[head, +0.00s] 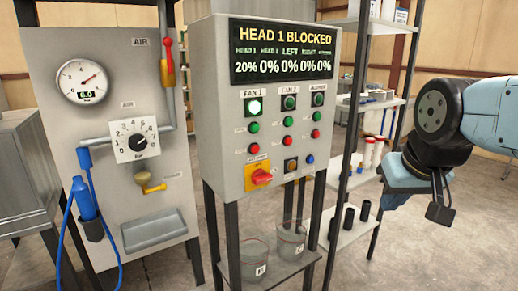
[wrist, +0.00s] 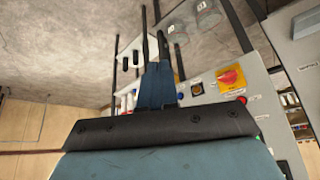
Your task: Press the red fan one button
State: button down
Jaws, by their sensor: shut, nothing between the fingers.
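The red fan one button (head: 253,149) is the lowest button in the FAN 1 column on the grey control panel (head: 233,80), under a green button (head: 253,127) and a lit white one (head: 254,106). My gripper (head: 441,210) is shut and empty. It hangs to the right of the panel, well apart from the button.
The display (head: 283,52) reads HEAD 1 BLOCKED. Other red buttons (head: 287,140) sit in nearby columns. The red-and-yellow switch (head: 262,177) is just below. A shelf rack (head: 352,180) stands between the panel and my arm. An air panel (head: 100,120) is at left.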

aim_at(255, 149)
jog(key=shift+a, duration=0.1)
jog(key=w+a+f+y, duration=0.1)
jog(key=w+a+f, duration=0.1)
jog(key=w+a, duration=0.4)
jog(key=w+a+f+m+t+y, duration=0.1)
jog(key=w+a, duration=0.5)
jog(key=w, duration=0.7)
jog(key=w+a+f+t+y, duration=0.1)
jog(key=w+a+f+y, duration=0.1)
jog(key=w+a, duration=0.4)
jog(key=w, duration=0.4)
jog(key=shift+a+f+m, duration=0.25)
jog(key=shift+f+m, duration=0.05)
jog(key=shift+f, duration=0.05)
jog(key=w+a, duration=0.1)
jog(key=w, duration=0.1)
jog(key=w+a, duration=0.2)
jog(key=w, duration=0.1)
jog(key=w+a, duration=0.2)
jog(key=shift+w, duration=0.15)
